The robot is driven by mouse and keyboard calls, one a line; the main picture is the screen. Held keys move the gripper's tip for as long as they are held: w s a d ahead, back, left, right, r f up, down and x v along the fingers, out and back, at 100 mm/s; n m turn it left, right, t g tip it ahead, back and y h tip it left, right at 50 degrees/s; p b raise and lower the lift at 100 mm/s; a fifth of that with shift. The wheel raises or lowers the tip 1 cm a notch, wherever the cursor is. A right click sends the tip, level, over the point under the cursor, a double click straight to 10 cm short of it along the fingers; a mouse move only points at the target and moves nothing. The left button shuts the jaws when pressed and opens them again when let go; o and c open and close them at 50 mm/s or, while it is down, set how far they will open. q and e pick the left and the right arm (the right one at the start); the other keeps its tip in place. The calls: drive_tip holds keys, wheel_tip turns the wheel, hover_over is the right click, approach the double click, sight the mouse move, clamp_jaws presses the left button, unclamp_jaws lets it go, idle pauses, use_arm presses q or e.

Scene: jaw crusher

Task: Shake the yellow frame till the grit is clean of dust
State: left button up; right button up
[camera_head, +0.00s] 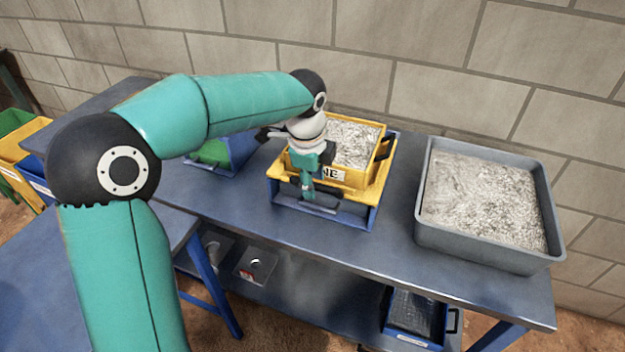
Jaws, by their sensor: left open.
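The yellow frame (367,177) holds grey-white grit (352,142) and sits on a yellow-topped stand with blue legs (372,215) on the table. It has dark handles; the right one (384,147) is clear to see. My left arm reaches in from the left. My left gripper (308,187) is open and points down at the front left of the frame, covering its left side and part of its label. I cannot tell whether it touches the frame. My right gripper is not in view.
A large grey tray (484,261) of grit stands to the right on the blue table (392,255). A blue bin with green inside (212,153) is left of the stand. A blue tray (413,315) sits on the lower shelf. A block wall (432,98) closes the back.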

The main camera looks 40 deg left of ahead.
use_arm(q)
clamp_jaws()
idle(0.3)
drive_tip(key=shift+w+r+p, duration=0.1)
drive_tip(key=shift+w+p, duration=0.1)
drive_tip(key=shift+p, duration=0.1)
drive_tip(key=w+p, duration=0.1)
drive_tip(key=w, duration=0.1)
drive_tip(key=w+a+p, duration=0.1)
drive_tip(key=w+p, duration=0.1)
drive_tip(key=w, duration=0.1)
drive_tip(key=shift+w+a+f, duration=0.1)
drive_tip(key=shift+w+f, duration=0.1)
drive_tip(key=shift+w, duration=0.1)
drive_tip(key=shift+s+r, duration=0.1)
drive_tip(key=shift+s, duration=0.15)
unclamp_jaws()
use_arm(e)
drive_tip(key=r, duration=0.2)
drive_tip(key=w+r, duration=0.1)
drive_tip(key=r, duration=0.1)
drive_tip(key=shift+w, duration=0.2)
